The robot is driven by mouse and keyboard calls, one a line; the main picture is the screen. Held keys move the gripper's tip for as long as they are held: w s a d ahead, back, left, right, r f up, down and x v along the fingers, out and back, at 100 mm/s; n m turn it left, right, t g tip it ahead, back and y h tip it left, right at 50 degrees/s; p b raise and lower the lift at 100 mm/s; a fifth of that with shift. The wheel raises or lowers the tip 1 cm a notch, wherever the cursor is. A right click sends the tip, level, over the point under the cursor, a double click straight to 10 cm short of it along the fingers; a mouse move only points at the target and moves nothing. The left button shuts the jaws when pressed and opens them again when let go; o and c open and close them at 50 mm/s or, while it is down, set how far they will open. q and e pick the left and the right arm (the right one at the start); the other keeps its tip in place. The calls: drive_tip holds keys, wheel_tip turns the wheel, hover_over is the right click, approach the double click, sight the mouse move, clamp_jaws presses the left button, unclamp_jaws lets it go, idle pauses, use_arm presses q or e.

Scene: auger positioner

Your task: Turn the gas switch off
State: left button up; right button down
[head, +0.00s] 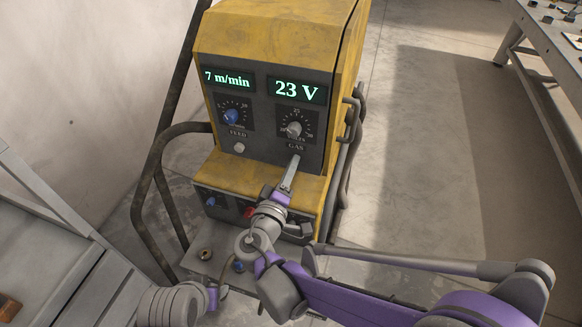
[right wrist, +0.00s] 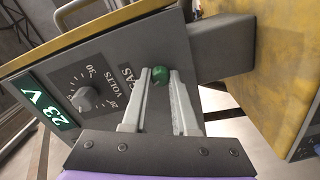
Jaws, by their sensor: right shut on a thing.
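The yellow welding machine (head: 275,30) stands upright with a dark front panel. In the right wrist view the gas switch (right wrist: 160,75) is a small round green piece beside the word GAS (right wrist: 127,77). My right gripper (head: 293,162) reaches up to the panel under the GAS label in the head view and hides the switch there. In the right wrist view my right gripper (right wrist: 159,77) has its two fingertips on either side of the green switch and is shut on it.
Above the label is the grey volts knob (head: 293,130), under a 23 V display (head: 297,91). The blue feed knob (head: 231,116) and a pale button (head: 239,148) are to the left. A dark tube frame (head: 145,190) flanks the machine. Floor is clear at right, before a workbench (head: 545,35).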

drive_tip(key=shift+n, duration=2.2)
drive_tip(key=c, duration=0.7)
unclamp_jaws()
drive_tip(key=v, duration=1)
drive_tip(key=shift+s, duration=0.4)
